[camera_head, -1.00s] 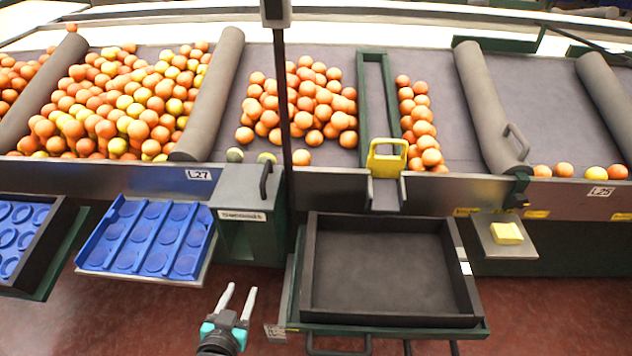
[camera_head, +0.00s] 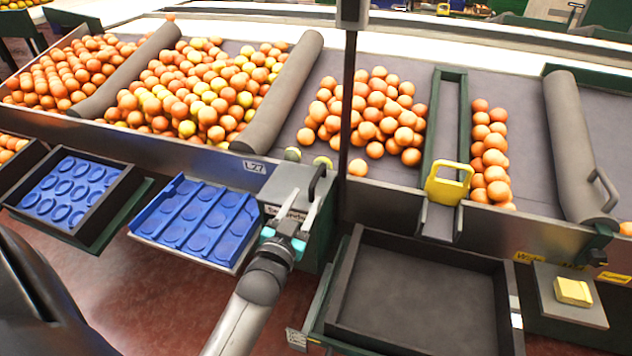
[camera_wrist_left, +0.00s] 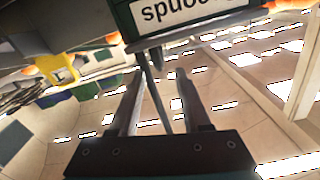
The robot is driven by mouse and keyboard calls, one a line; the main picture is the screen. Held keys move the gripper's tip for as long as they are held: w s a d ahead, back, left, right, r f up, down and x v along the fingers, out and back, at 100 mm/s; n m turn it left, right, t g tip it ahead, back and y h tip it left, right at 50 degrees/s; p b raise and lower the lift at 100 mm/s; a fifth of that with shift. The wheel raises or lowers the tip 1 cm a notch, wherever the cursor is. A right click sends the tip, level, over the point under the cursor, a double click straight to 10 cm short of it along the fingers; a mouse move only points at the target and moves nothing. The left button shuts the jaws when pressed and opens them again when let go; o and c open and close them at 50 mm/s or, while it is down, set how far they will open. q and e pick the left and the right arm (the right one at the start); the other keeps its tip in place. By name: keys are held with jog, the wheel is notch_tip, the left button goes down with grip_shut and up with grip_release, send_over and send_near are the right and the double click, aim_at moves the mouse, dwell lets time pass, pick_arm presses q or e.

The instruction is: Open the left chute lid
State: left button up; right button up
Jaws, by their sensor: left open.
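The left chute lid (camera_head: 283,184) is the grey top of a green box beside the L27 plate, with a dark upright handle (camera_head: 316,183) at its right. The lid looks shut. My left gripper (camera_head: 299,207) is open and empty in front of the box, its fingers pointing up toward the handle and overlapping the box front. I cannot tell whether it touches. My right gripper is not in view.
Blue trays (camera_head: 205,222) stand left of the box. An empty dark tray (camera_head: 420,285) is at its right. Oranges (camera_head: 372,115) lie on the belt behind, beside a yellow handle (camera_head: 448,184). A yellow block (camera_head: 572,291) sits on a right-hand shelf.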

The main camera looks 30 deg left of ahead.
aim_at(313, 184)
pick_arm(q)
jog(key=b+x, duration=0.1)
jog(key=x, duration=0.5)
jog(key=shift+w, duration=0.2)
jog(key=shift+w+a, duration=0.1)
jog(key=shift+w, duration=0.55)
jog(key=c, duration=0.6)
jog(key=shift+c, duration=0.6)
grip_shut()
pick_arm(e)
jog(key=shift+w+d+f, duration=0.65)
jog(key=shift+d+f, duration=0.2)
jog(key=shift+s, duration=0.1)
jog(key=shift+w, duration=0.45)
